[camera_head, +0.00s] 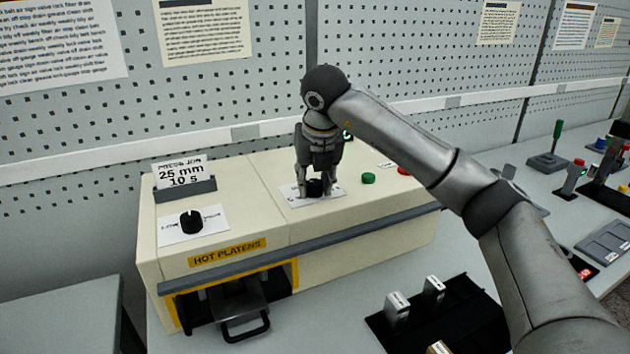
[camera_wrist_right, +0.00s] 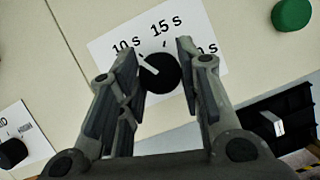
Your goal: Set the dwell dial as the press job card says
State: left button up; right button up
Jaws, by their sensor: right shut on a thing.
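The press job card (camera_head: 182,173) stands in a holder on top of the cream press (camera_head: 262,200) and reads 25 mm, 10 s. The dwell dial (camera_wrist_right: 161,74) is a black round knob with a white pointer line, on a white label plate (camera_wrist_right: 103,45). The plate reads 10 s and 15 s; a third marking is partly hidden by a finger. The pointer is directed up-left, towards 10 s. My right gripper (camera_head: 316,190) is shut on the dial from above, one finger on each side, also in the wrist view (camera_wrist_right: 160,80). My left gripper is not in view.
Another black dial (camera_head: 191,222) is on the press's left top. A green button (camera_head: 368,178) and a red button (camera_head: 404,170) lie right of the dwell dial. A handled drawer (camera_head: 240,308) sits in the front opening. A black tray (camera_head: 440,325) stands on the bench.

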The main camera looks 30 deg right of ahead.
dwell(0.5)
jog(key=o, duration=1)
jog(key=v, duration=1.2)
jog(key=shift+w, duration=0.1)
